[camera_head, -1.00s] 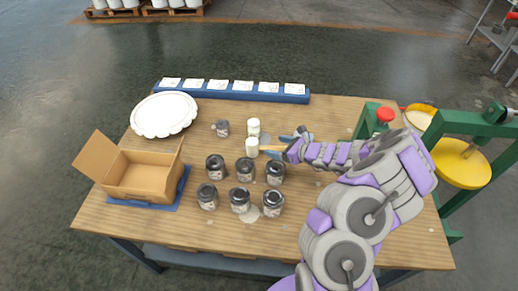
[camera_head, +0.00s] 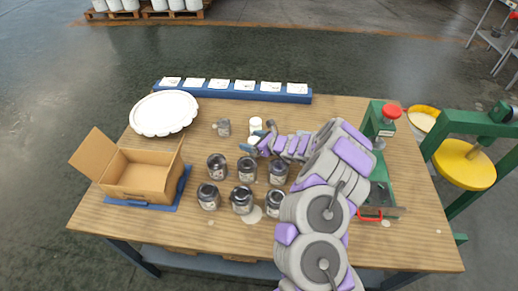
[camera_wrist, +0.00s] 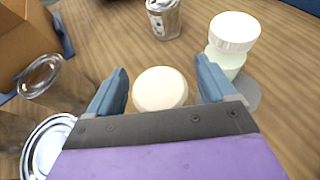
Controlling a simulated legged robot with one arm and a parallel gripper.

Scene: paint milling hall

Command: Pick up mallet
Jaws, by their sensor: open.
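The mallet's round cream head (camera_wrist: 160,89) shows in the wrist view between the two blue fingers of my gripper (camera_wrist: 161,88), with visible gaps on both sides. Its handle is hidden there behind the gripper body. In the head view my gripper (camera_head: 259,138) is low over the table, its fingers spread around the mallet's spot, and it largely hides the mallet. The jaws are open and hold nothing. A pale bottle with a white lid (camera_wrist: 234,32) stands close beyond the right finger; it also shows in the head view (camera_head: 255,123).
Several dark-lidded jars (camera_head: 246,170) stand in front of the gripper. An open cardboard box (camera_head: 138,176) and a white scalloped plate (camera_head: 164,113) are farther left. A green press (camera_head: 380,125) stands right.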

